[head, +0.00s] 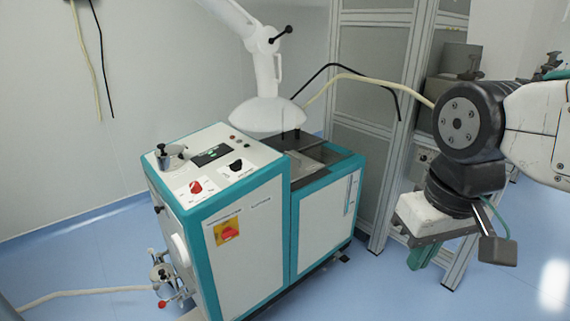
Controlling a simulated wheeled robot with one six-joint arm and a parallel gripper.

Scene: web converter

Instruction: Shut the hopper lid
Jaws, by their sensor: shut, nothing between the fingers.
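The white and teal machine (232,225) stands left of centre. On its top left sits a small metal cup-shaped fitting (171,157) with a dark knob at its rim. The right part of its top has a dark recess (335,163) with a grey plate (305,165) lying in or over it. I cannot tell which of these is the hopper lid, or how far it is open. My gripper (421,256) hangs at the right, clear of the machine. It is shut and holds nothing; its fingertips are small and hard to make out.
A white extraction arm with a domed hood (268,115) hangs low over the machine's top. A framed grey cabinet (370,110) stands behind, with its post near my gripper. Hoses run along the wall and floor. Blue floor (380,295) is free in front and right.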

